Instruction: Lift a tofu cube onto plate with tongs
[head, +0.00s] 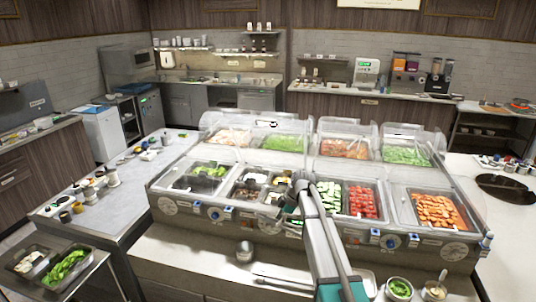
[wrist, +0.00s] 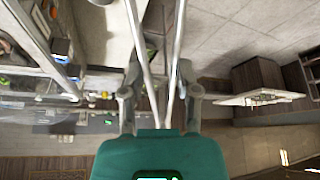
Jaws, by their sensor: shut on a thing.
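My gripper (wrist: 160,100) is shut on metal tongs (wrist: 133,28), whose two long arms run up out of the wrist view. The tong tips are out of that view, so I cannot tell whether anything is between them. In the head view my gripper (head: 294,195) is above the front edge of the sauce wells, by a well of small pans (head: 258,178). Some pans hold pale pieces that may be tofu, too small to tell. A pale plate or tray edge (head: 369,284) shows on the front counter, partly hidden by my arm.
Glass guards (head: 345,128) stand over the back row of wells. Cucumber (head: 328,196), red cubes (head: 363,201) and orange pieces (head: 437,211) fill wells to the right. A metal bowl (head: 245,251), long metal utensils (head: 282,279) and sauce cups (head: 399,289) are on the front counter.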

